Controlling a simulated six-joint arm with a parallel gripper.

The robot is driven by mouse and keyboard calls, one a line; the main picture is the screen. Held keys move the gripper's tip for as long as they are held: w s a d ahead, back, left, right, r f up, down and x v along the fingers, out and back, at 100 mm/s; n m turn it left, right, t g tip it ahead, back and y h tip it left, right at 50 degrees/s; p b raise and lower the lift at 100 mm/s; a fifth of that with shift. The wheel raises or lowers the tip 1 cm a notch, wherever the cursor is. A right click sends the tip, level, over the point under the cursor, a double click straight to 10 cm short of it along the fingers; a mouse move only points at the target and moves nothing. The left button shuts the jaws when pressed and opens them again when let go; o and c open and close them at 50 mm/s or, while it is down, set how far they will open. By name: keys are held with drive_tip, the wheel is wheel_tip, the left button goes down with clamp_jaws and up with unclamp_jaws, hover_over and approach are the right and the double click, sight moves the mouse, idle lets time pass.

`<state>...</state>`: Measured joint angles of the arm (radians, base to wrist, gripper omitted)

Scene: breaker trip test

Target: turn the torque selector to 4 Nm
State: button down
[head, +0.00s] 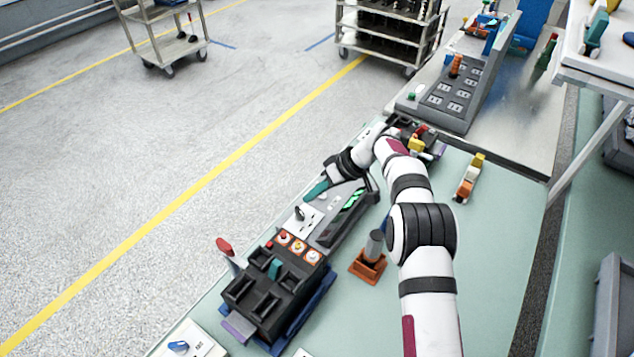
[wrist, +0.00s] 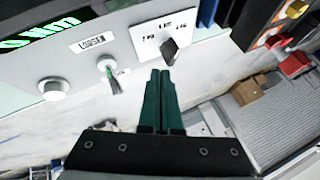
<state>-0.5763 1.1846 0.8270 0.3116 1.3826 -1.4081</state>
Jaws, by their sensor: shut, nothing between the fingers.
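The torque selector (wrist: 169,52) is a dark pointed knob on a white plate (wrist: 150,27) with small printed labels. In the wrist view the labels are too small to read surely, and I cannot tell which one the knob points at. In the head view the selector (head: 299,213) sits on the white plate at the near end of a grey instrument panel. My gripper (wrist: 161,73) has green fingers, shut together and empty, with the tips just below the knob. Contact is unclear. In the head view my gripper (head: 309,197) is close to the selector.
A toggle marked LOOSEN (wrist: 110,75), a round knob (wrist: 53,88) and a green display (wrist: 40,30) lie left of the selector in the wrist view. A black block of sockets (head: 262,300) and red and orange buttons (head: 298,246) stand nearer in the head view.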

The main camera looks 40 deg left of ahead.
drive_tip(key=w+r, duration=0.4)
drive_tip(key=r, duration=0.1)
drive_tip(key=shift+d, duration=0.3)
drive_tip(key=c, duration=1.3)
unclamp_jaws()
drive_tip(key=shift+w+r, duration=0.1)
drive_tip(key=shift+r, duration=0.05)
drive_tip(key=shift+c, duration=0.2)
drive_tip(key=o, duration=0.5)
drive_tip(key=r, duration=0.1)
drive_tip(key=s+t, duration=0.1)
drive_tip(key=r+t+h, duration=0.1)
drive_tip(key=shift+s+a+r+m, duration=0.3)
drive_tip(key=shift+a+r, duration=0.05)
drive_tip(key=shift+c, duration=0.2)
drive_tip(key=t+h, duration=0.1)
drive_tip(key=t, duration=0.2)
approach(300, 211)
drive_tip(key=shift+m, duration=0.3)
drive_tip(key=x, duration=0.9)
drive_tip(key=shift+r, duration=0.1)
clamp_jaws()
